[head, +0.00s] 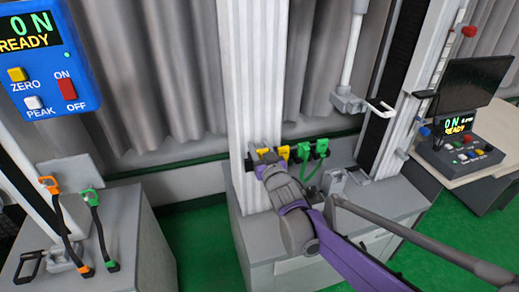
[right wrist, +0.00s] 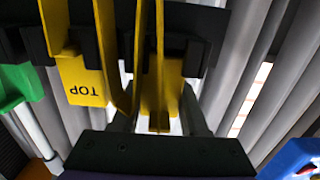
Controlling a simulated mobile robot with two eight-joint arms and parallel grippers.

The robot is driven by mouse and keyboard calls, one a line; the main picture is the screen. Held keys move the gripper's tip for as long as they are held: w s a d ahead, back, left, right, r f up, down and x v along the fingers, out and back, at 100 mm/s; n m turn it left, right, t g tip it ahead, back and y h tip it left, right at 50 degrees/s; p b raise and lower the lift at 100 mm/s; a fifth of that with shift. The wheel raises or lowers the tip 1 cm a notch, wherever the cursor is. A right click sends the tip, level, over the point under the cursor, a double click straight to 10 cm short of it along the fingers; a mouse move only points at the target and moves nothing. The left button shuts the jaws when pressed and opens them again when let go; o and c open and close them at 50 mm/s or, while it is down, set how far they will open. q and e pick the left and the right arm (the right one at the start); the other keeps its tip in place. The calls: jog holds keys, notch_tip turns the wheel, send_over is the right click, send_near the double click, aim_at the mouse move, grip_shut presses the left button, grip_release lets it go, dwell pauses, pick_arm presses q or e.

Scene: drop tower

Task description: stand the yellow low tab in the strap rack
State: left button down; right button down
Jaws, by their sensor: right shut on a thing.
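My right gripper (head: 262,168) is at the left end of the dark strap rack (head: 249,162) on the middle bench. It is shut on a yellow tab (right wrist: 160,75), which stands between its dark fingers in the right wrist view (right wrist: 160,112). The tab's upper part shows yellow in the head view (head: 262,151). The held tab is at the rack's dark holders (right wrist: 205,25); whether it is fully seated is hidden. Beside it is a second yellow tab marked TOP (right wrist: 84,82), also seen in the head view (head: 284,152). My left gripper is out of view.
Green straps (head: 321,148) hang at the rack's right. A white arm with a hook (head: 350,102) hangs above the bench. A left bench holds orange (head: 50,183) and green (head: 91,196) straps. A monitor and control box (head: 460,147) stand at right.

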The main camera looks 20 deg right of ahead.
jog(key=shift+f, duration=0.3)
jog(key=shift+c, duration=2.1)
grip_release()
jog(key=shift+r, duration=0.2)
jog(key=s, duration=1.2)
jog(key=s+f+g, duration=0.6)
jog(key=s+f, duration=0.2)
jog(key=s, duration=0.4)
jog(key=s+f+g, duration=0.6)
jog(key=s+f, duration=0.3)
jog(key=s, duration=0.4)
jog(key=shift+s+d+f+h, duration=0.15)
jog(key=shift+s+f+h, duration=0.1)
jog(key=shift+f+h, duration=0.05)
